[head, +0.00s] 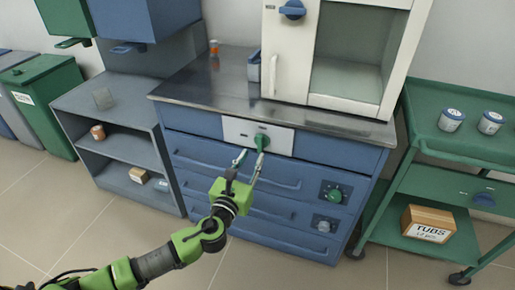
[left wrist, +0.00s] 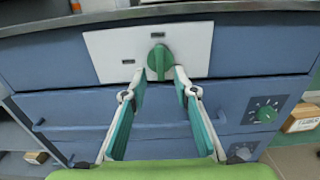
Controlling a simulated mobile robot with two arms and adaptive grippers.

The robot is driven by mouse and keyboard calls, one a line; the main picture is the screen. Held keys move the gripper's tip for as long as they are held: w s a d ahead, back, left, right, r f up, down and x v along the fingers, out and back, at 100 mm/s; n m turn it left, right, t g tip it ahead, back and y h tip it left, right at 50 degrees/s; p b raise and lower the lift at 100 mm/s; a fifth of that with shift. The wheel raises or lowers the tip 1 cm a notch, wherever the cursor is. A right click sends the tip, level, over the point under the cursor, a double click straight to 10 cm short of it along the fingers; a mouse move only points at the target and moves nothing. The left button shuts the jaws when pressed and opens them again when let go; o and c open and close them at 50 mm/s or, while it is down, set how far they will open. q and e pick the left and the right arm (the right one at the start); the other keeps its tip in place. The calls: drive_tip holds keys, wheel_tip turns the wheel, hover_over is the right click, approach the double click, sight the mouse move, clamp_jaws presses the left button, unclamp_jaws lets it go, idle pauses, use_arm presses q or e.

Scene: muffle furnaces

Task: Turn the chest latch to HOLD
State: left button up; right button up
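The chest latch is a green knob (head: 262,141) on a white plate (head: 232,129) at the top of the blue drawer chest (head: 195,122). In the left wrist view the latch (left wrist: 159,60) has its handle roughly upright, with small dark marks on the plate above and to the left of it. Marks' lettering is too small to read. My left gripper (head: 251,157) is open just in front of the latch. In the left wrist view its fingertips (left wrist: 159,76) are on either side of the knob's lower end; I cannot tell whether they touch it. My right gripper is not in view.
A green dial (head: 335,195) and a grey dial (head: 323,226) are on the chest's lower right. A white furnace cabinet (head: 288,60) stands on the steel top. A green cart (head: 450,150) is close on the right, grey shelves (head: 115,148) on the left. Floor in front is clear.

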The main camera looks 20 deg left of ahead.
sight(259, 144)
use_arm(q)
drive_tip(key=w, duration=0.4)
drive_tip(key=shift+w+d, duration=0.1)
drive_tip(key=shift+w, duration=1)
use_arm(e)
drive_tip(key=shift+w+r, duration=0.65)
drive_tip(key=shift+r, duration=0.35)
use_arm(q)
clamp_jaws()
